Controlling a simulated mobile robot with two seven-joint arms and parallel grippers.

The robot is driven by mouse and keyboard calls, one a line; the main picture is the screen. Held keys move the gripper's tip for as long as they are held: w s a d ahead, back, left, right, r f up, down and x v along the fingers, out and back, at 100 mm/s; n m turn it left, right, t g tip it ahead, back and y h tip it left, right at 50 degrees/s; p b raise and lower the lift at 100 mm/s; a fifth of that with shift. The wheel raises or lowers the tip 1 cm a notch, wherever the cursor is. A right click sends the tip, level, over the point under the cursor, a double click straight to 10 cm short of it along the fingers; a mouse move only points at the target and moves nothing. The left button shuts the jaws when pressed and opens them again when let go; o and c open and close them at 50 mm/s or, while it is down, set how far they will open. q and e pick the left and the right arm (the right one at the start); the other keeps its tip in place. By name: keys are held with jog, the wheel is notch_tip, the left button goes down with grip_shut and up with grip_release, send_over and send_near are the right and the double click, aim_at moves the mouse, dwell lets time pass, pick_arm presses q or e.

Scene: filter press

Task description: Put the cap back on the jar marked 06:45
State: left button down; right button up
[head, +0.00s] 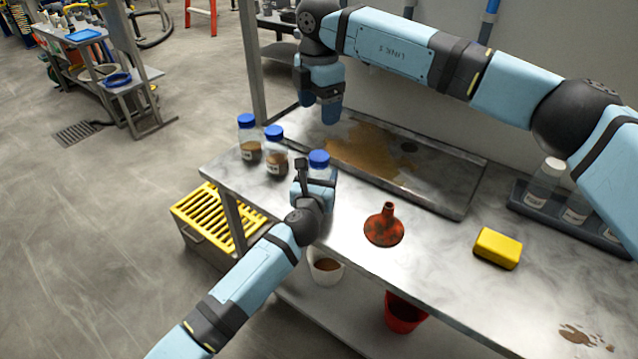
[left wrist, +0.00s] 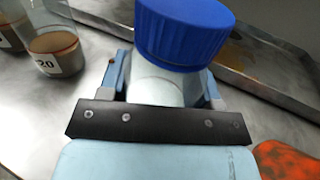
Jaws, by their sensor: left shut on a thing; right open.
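My left gripper (head: 314,187) is shut on a clear jar with a blue cap (head: 319,159), at the near edge of the steel bench. In the left wrist view the blue cap (left wrist: 184,30) sits on top of the pale jar (left wrist: 155,84), between the two fingers. Whether it is screwed down I cannot tell. My right gripper (head: 330,110) is open and empty above the tray, pointing down. Two more blue-capped jars (head: 249,150) (head: 276,160) with brown contents stand to the left. No 06:45 label is readable; one neighbouring label ends in 20 (left wrist: 55,63).
A steel tray (head: 450,207) with brown residue lies behind. An orange-red funnel (head: 384,228) and a yellow sponge (head: 498,247) lie to the right. A dark rack (head: 590,234) holds clear bottles (head: 544,183). A white bucket (head: 326,268) and a red bucket (head: 403,315) stand below.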

pick_arm(q)
jog(key=shift+c, duration=1.1)
grip_release()
jog(key=p+v, duration=0.1)
jog(key=v, duration=1.2)
jog(key=shift+s+p, duration=0.4)
jog(key=shift+f, duration=0.1)
